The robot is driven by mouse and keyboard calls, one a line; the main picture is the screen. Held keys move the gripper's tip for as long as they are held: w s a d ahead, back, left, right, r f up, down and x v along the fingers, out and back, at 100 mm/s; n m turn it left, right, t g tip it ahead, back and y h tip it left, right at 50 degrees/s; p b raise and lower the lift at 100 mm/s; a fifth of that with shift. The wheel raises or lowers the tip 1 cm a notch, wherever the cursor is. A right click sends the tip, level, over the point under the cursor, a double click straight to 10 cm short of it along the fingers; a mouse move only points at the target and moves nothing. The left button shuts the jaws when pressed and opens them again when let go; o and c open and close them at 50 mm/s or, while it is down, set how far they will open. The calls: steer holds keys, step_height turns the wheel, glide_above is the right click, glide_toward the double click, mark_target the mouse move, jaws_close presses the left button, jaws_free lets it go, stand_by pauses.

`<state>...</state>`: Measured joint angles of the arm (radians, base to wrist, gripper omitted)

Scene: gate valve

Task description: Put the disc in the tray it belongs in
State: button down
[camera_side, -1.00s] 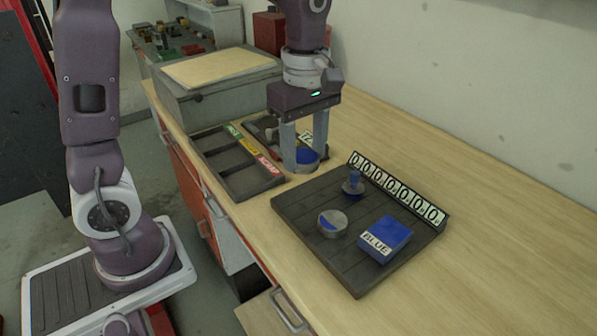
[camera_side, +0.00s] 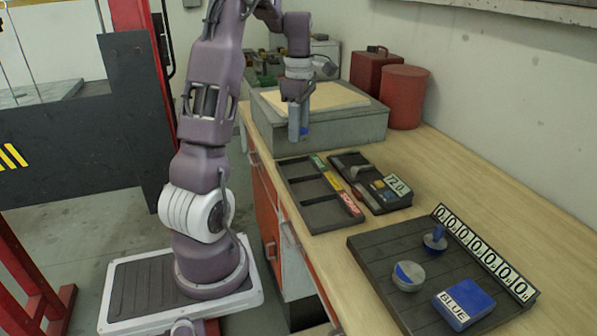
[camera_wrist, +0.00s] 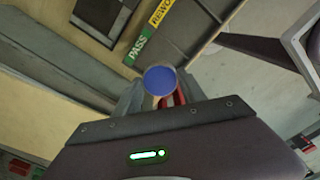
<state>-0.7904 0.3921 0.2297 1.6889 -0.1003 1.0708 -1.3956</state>
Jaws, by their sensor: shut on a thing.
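My gripper (camera_side: 299,136) is shut on a blue-faced disc (camera_side: 304,131), held up in the air. In the wrist view the round blue face of the disc (camera_wrist: 160,80) shows between the fingertips. In the side view my gripper appears in front of the grey box, beyond the far end of the dark sorting tray (camera_side: 335,222). This tray has three compartments, with green, yellow and red labels along its right side. The wrist view reads PASS on green (camera_wrist: 141,46) and REWO, cut off, on yellow (camera_wrist: 161,12); the red label looks like SCRAP.
A gauge (camera_side: 377,190) reading 72.0 stands right of the tray. A dark board (camera_side: 385,262) at the front holds a grey-and-blue disc (camera_side: 408,276), a blue knob (camera_side: 435,238), a BLUE block (camera_side: 464,304) and a row of zeros (camera_side: 487,254). A grey box (camera_side: 350,129) stands behind.

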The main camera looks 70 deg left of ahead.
mark_target(299, 172)
step_height(299, 172, down, 10)
steer(key=shift+s+a+r, duration=0.1)
steer(key=shift+a, duration=0.05)
steer(key=c, duration=0.9)
jaws_free()
steer(key=shift+f, duration=0.2)
steer(key=shift+c, duration=0.2)
steer(key=r, duration=1.2)
steer(key=shift+d+r, duration=0.2)
steer(key=s+d+r+m+t, duration=0.15)
steer(key=d+r+m, duration=0.25)
steer(key=d+m, duration=0.6)
steer(key=s+d+r+m+t, duration=0.1)
steer(key=d+r+m+t, duration=0.15)
steer(key=d+m, duration=0.8)
steer(key=s+d+f+m+t, duration=0.1)
steer(key=s+d+f+m, duration=0.1)
steer(key=s+d+m, duration=0.5)
steer(key=s+d, duration=0.1)
steer(key=d, duration=0.4)
steer(key=shift+s+d+t, duration=0.3)
